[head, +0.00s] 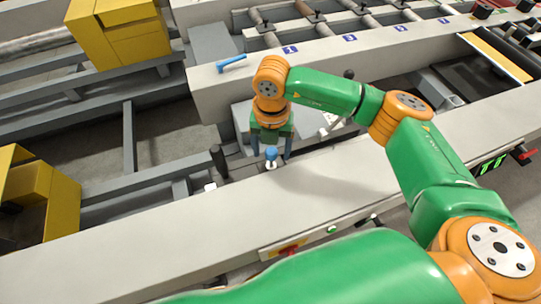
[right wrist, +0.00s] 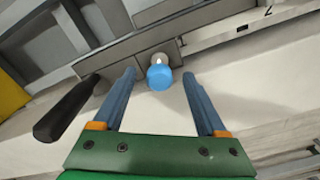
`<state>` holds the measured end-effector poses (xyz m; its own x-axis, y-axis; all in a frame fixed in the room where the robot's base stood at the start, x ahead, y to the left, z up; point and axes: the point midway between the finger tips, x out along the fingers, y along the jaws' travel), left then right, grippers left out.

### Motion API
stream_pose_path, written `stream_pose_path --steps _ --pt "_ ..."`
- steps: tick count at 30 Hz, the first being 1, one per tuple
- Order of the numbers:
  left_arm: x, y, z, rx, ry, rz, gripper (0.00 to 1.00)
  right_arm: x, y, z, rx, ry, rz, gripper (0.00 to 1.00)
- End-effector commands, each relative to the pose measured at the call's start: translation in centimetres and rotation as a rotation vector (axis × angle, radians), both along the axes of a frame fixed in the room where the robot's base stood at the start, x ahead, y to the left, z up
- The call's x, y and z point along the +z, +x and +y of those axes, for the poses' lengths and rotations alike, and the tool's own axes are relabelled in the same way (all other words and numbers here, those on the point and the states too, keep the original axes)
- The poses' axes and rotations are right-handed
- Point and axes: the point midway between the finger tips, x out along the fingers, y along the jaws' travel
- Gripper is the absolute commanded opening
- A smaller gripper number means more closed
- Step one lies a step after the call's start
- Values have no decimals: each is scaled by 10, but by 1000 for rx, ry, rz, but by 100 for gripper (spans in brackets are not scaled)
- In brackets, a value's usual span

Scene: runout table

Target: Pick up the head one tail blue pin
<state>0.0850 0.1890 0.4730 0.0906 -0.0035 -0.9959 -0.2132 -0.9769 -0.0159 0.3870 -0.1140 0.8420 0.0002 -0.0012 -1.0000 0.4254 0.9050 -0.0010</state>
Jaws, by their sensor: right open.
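A blue pin with a rounded head (head: 271,152) stands on a pale base by the near beam, under my right gripper. It also shows in the right wrist view as a blue ball-like head (right wrist: 159,78) on a light metal fitting. My right gripper (head: 272,157) is open and points down, with one blue-grey finger on each side of the pin. In the right wrist view the fingertips (right wrist: 159,74) flank the head with gaps on both sides. My left gripper is not in view.
A black handle (head: 218,160) sticks up just left of the pin; it also shows in the right wrist view (right wrist: 66,108). A blue rod (head: 231,63) lies on the far beam (head: 207,85). Yellow blocks (head: 120,35) stand at left, rollers (head: 330,20) at the back.

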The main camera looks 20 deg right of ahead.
Motion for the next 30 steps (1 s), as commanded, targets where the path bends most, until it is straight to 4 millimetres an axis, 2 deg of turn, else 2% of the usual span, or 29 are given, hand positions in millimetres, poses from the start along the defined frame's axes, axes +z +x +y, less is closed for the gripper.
stream_pose_path --steps 1,4,11,14,18,20,28,30 --pt "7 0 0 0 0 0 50 -7 -1 0 0 -2 5 74" --pt "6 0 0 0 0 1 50 -22 0 0 -1 0 1 74" --pt "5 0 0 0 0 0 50 -27 0 0 1 1 0 74" --pt "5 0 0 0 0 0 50 -27 0 0 1 1 0 50" --pt "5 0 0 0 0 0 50 -26 0 0 1 1 0 12" --pt "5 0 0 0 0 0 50 -26 0 0 1 1 0 0" --pt "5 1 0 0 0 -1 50 -26 0 0 1 1 -2 0" --pt "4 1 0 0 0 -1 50 -19 1 1 0 2 -4 0"
